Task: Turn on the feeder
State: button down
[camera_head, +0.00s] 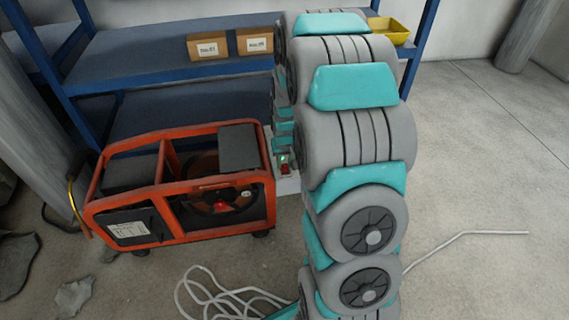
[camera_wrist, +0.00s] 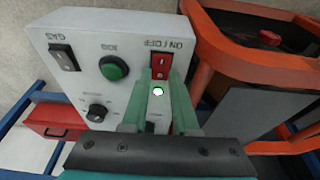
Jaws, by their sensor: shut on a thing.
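The feeder (camera_wrist: 83,30) is a pale grey box with a front panel in the wrist view. Its red ON / OFF rocker switch (camera_wrist: 160,66) sits at the panel's upper right. Below it a small round lamp (camera_wrist: 158,91) glows bright white with a green rim. My gripper (camera_wrist: 161,78) has its green fingers on either side of the switch's lower part, shut on it. The fingers hide part of the panel's lower right. In the head view my arm covers most of the feeder; a sliver (camera_head: 288,184) shows beside the arm.
The panel also has a black GAS switch (camera_wrist: 64,57), a green JOG button (camera_wrist: 114,68) and a black knob (camera_wrist: 97,111). An orange-framed machine (camera_head: 180,190) stands close left of my arm. A blue shelf (camera_head: 160,55) holds cardboard boxes (camera_head: 208,46). Cable lies on the floor.

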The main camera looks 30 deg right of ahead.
aim_at(286, 173)
jog(key=c, duration=0.7)
grip_release()
jog(key=v, duration=0.6)
jog(key=shift+r, duration=0.3)
jog(key=shift+s+a+r, duration=0.1)
jog(key=shift+s+r, duration=0.1)
jog(key=shift+r, duration=0.35)
